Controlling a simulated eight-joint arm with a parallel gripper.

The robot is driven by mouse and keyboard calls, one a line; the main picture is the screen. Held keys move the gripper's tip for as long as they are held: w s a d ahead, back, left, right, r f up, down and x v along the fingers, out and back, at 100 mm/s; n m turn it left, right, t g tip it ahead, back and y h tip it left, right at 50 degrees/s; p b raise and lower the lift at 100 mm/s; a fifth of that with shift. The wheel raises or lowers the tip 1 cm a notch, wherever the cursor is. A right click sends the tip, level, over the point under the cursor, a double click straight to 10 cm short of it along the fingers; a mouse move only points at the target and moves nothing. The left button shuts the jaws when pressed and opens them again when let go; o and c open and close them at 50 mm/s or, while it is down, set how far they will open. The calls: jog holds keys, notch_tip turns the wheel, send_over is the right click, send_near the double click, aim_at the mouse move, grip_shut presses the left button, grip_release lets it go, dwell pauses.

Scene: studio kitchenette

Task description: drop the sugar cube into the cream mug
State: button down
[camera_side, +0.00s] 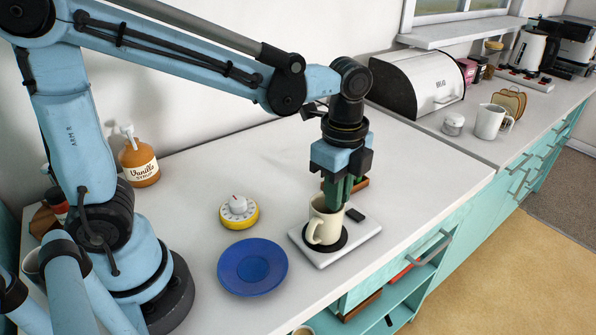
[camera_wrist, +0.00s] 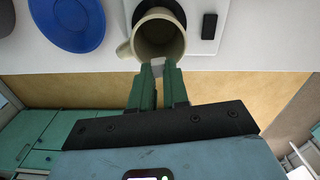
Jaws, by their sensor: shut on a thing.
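The cream mug (camera_side: 322,226) stands upright on a black round pad on a white scale (camera_side: 362,241). In the wrist view I look into the mug (camera_wrist: 158,38); its inside looks empty, and its handle is on the left. In the wrist view the green fingertips (camera_wrist: 159,70) are at the mug's near rim, shut on the pale sugar cube (camera_wrist: 158,73), of which only a small part shows. The cube is hidden in the side view. I cannot tell whether the fingers touch the rim.
A blue plate (camera_side: 252,267) and a yellow kitchen timer (camera_side: 239,211) lie left of the scale. A brown thing (camera_side: 361,182) sits behind my gripper, partly hidden. A syrup bottle (camera_side: 138,160) stands near the wall. The counter's front edge is close to the scale.

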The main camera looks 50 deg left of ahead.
jog(key=shift+f, duration=0.4)
jog(key=c, duration=1)
grip_release()
jog(key=shift+c, duration=0.2)
notch_tip(320, 180, up, 12)
jog(key=s+a+f+n+t, duration=0.4)
jog(key=a+f+n+t, duration=0.3)
jog(key=n, duration=0.9)
notch_tip(320, 180, down, 2)
jog(key=shift+s+a, duration=0.2)
jog(key=shift+a, duration=0.9)
